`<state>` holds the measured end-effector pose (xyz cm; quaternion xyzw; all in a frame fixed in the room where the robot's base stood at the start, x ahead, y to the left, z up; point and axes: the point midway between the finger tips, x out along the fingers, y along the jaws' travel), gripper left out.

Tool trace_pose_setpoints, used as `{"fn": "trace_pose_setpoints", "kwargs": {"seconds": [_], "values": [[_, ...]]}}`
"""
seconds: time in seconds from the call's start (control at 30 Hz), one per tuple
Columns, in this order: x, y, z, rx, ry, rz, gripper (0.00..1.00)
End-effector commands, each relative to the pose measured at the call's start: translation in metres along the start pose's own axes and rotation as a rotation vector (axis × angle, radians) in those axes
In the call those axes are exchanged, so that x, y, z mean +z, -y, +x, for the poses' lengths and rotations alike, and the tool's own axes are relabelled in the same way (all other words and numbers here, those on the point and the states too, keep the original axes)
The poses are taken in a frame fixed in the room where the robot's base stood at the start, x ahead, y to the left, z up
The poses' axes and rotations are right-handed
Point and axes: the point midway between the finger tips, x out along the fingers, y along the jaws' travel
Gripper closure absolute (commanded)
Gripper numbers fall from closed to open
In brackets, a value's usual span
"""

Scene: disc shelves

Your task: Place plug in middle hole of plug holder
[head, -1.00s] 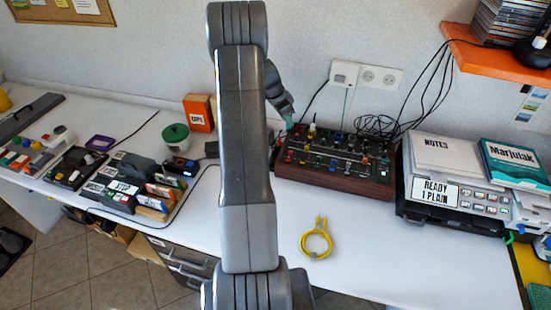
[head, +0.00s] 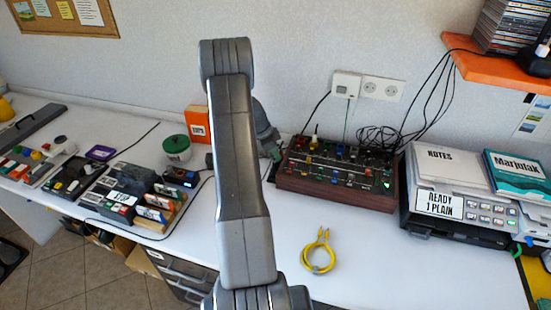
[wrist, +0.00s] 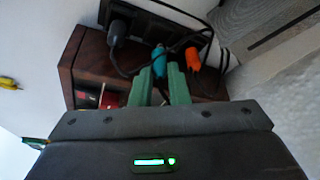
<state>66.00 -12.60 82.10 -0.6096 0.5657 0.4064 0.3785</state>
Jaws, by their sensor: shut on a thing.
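My gripper (wrist: 160,84) has two green fingers, shut on a teal plug (wrist: 159,61) with a dark cable near it. In the head view my gripper (head: 275,152) is small and partly hidden behind my arm, beside the left end of the wooden-sided knob panel (head: 335,189). In the wrist view a black panel (wrist: 190,26) lies beyond the fingers, with a black plug (wrist: 118,30) at its left. An orange plug (wrist: 192,59) is just right of the teal one. I cannot make out the plug holder's holes or whether the teal plug touches anything.
Black cables cross close around the fingers in the wrist view. A yellow coiled cable (head: 318,252) lies on the white table in front of the knob panel. A printer (head: 460,205) stands at the right. A green-lidded pot (head: 177,148) and an orange box (head: 197,124) stand left of my arm.

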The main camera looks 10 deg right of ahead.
Motion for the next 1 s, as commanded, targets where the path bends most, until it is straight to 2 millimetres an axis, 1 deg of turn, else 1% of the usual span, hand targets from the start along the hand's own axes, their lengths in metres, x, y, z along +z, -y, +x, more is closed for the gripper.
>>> {"fn": "trace_pose_setpoints", "kwargs": {"seconds": [0.03, 0.13, 0.37, 0.57, 0.6, 0.63, 1.0], "values": [[0.004, -0.001, 0.01, 0.003, 0.0, -0.001, 1.0], [0.008, -0.001, 0.019, 0.002, 0.001, 0.0, 1.0], [0.008, 0.0, 0.019, 0.0, 0.001, 0.0, 1.0], [0.01, 0.0, 0.023, 0.0, 0.0, 0.0, 1.0], [0.009, 0.0, 0.022, 0.0, 0.0, 0.0, 0.79], [0.009, 0.0, 0.022, 0.001, 0.0, 0.0, 0.76], [0.008, 0.0, 0.019, 0.0, 0.001, 0.0, 0.76]]}}
